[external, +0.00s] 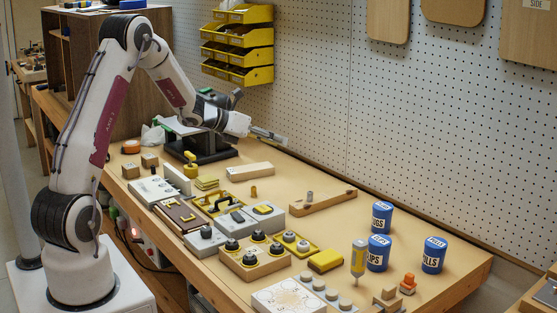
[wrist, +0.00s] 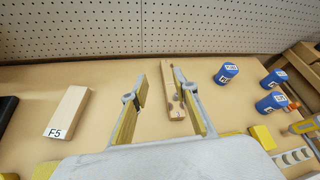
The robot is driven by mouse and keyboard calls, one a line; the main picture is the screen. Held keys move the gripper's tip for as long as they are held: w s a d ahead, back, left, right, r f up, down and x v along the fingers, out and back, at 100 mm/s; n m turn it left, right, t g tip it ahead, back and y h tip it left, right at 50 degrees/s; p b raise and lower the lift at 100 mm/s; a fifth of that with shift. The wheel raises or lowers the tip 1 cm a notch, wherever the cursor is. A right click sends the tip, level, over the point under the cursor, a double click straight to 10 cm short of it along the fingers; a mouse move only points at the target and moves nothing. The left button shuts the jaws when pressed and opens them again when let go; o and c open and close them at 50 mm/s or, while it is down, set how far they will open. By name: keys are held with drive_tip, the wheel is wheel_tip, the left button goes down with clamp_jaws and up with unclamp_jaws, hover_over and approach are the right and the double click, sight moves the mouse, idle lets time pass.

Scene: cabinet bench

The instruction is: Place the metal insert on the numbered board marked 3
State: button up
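My gripper (external: 268,136) is raised over the back of the bench. Its two yellow-padded fingers (wrist: 158,82) are apart with nothing held between them. A small grey metal cylinder (external: 310,197), which looks like the metal insert, stands on a long wooden bar (external: 332,203). In the wrist view the bar (wrist: 170,75) lies beyond and below the fingers, near the right one. A pale board with circle markings (external: 283,299) lies at the front edge of the bench; its numbers are too small to read. It is not clear in the wrist view.
A wooden block labelled F-5 (wrist: 66,112) lies left of my fingers. Blue labelled cans (external: 433,254) stand at the right. Knobs and switch boxes (external: 254,258) crowd the middle. A pegboard wall (external: 330,110) bounds the back.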

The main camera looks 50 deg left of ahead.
drive_tip(key=s+d+r+n+g+y, duration=0.1)
drive_tip(key=s+d+r+n+y, duration=0.15)
drive_tip(key=s+r+n, duration=0.55)
drive_tip(key=s+d+r+n+g+y, duration=0.15)
drive_tip(key=s+r+n+y, duration=0.25)
drive_tip(key=s+r+n, duration=0.45)
drive_tip(key=s+d+f+n+g+h, duration=0.1)
drive_tip(key=s+d+f+n, duration=0.1)
drive_tip(key=s+d+n, duration=0.3)
drive_tip(key=s+d+f+n+g+h, duration=0.1)
drive_tip(key=s+d+n, duration=0.4)
drive_tip(key=s, duration=0.7)
drive_tip(key=s+d+f+n+g+h, duration=0.2)
drive_tip(key=s+d+f+n, duration=0.2)
drive_tip(key=s+d+n, duration=0.2)
drive_tip(key=s+n, duration=0.2)
drive_tip(key=s, duration=0.1)
drive_tip(key=shift+s, duration=0.15)
drive_tip(key=shift+g, duration=0.25)
idle(3.3)
